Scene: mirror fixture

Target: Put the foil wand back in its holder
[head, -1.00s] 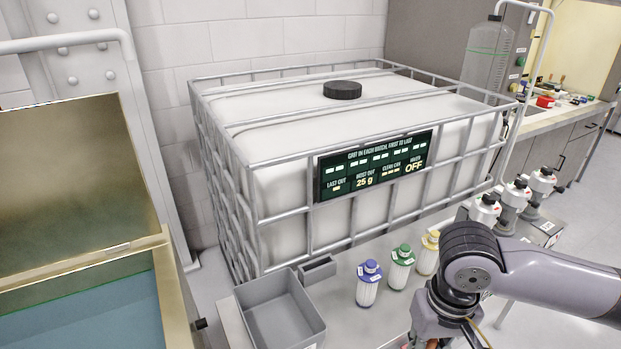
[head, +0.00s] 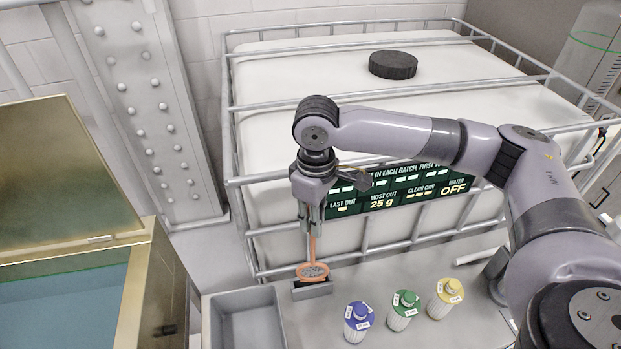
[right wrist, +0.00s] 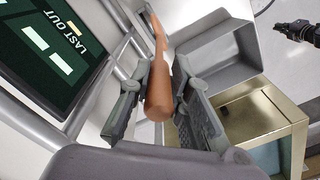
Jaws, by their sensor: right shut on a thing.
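The foil wand (head: 312,247) is orange, with a long handle and a loop at its lower end around crinkled grey material. My right gripper (head: 312,215) is shut on the upper handle, and the wand hangs nearly upright. The handle (right wrist: 158,90) runs between the fingers in the right wrist view. The small grey holder (head: 313,292) is on the bench, right of the grey bin. The loop overlaps the holder's top; I cannot tell whether it is inside or just above. A dark shape, probably my left gripper (right wrist: 300,31), shows at the right wrist view's upper right, too small to read.
The open grey bin (head: 243,300) stands left of the holder. Blue (head: 358,320), green (head: 403,308) and yellow (head: 445,297) capped bottles stand to the right. The caged white tank (head: 290,85) with its dark display (head: 410,188) is behind. An open brass-coloured tank (head: 165,290) is at left.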

